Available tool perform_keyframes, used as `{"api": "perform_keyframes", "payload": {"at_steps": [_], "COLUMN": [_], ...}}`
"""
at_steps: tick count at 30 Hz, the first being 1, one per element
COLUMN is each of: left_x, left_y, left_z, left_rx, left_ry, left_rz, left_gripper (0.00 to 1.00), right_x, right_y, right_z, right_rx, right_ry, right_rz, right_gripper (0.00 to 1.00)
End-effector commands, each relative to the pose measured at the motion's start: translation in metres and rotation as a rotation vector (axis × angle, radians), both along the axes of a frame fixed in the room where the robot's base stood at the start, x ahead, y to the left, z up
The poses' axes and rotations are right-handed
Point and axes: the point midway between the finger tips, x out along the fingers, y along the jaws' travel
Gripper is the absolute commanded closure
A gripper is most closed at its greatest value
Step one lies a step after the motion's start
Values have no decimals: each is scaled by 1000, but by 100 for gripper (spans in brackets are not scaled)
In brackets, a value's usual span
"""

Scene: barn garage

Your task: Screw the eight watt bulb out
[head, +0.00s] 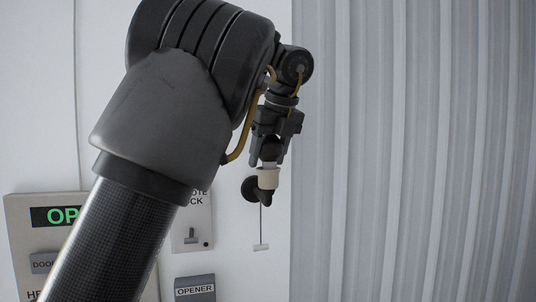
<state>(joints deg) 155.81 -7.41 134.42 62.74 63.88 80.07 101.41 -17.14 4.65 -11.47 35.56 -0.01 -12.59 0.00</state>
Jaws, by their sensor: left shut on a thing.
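A small wall lamp with a black mount (251,189) and a cream socket (267,179) is on the white wall, right of my left arm. The socket faces up. My left gripper (270,150) comes down from above and is shut on the bulb (268,164) right over the socket. Only a small pale part of the bulb shows between the fingers and the socket rim; the fingers hide the rest. I cannot tell whether its thread is still in the socket. My right gripper is out of view.
A pull cord with a small tag (261,247) hangs below the lamp. A panel with a green lit display (62,216) is at the lower left, partly behind my arm. An opener box (195,289) is on the wall below. Pale corrugated sheeting (420,150) fills the right side.

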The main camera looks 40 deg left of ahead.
Motion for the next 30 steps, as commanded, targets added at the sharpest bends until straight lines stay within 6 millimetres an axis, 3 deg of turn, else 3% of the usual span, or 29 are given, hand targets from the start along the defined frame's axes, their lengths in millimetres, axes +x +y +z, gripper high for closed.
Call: {"api": "perform_keyframes", "payload": {"at_steps": [5,16,30], "left_x": [1,1,1], "left_y": [0,0,0], "left_z": [-1,0,-1], "left_rx": [-1,0,1], "left_ry": [1,1,1], "left_rz": [56,480,580], "left_gripper": [59,59,59], "right_x": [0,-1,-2], "right_y": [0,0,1], "right_z": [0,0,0], "right_rx": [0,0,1], "right_ry": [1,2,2], "right_rz": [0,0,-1], "right_gripper": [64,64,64]}}
